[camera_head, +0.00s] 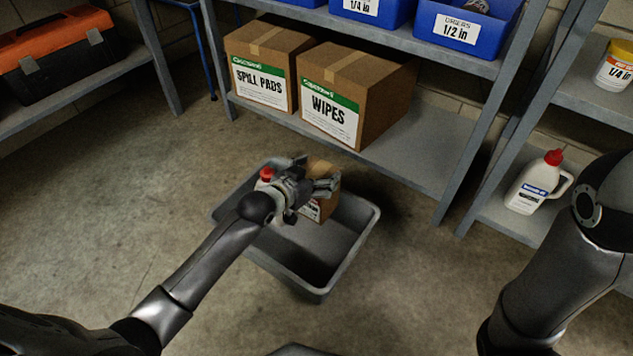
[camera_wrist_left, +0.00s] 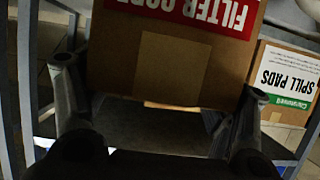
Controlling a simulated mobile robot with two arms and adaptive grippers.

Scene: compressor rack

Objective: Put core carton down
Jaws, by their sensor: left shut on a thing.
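The core carton (camera_head: 323,206) is a small brown box, partly hidden behind my left gripper (camera_head: 316,184) in the head view. My left gripper is shut on it. In the left wrist view the carton (camera_wrist_left: 175,68) fills the upper middle between the two fingers, with a red label reading "FILTER" and a partly cut-off word, upside down. In the head view the carton shows within the outline of a grey tote (camera_head: 318,292). I cannot tell whether it touches the tote's floor. My right gripper is out of view.
A red-capped item (camera_head: 266,174) shows in the tote's back left. Behind, the lower shelf (camera_head: 415,150) holds the spill pads carton (camera_head: 262,75) and wipes carton (camera_head: 345,100), with bare shelf to the right. A white jug (camera_head: 535,185) stands on the right rack.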

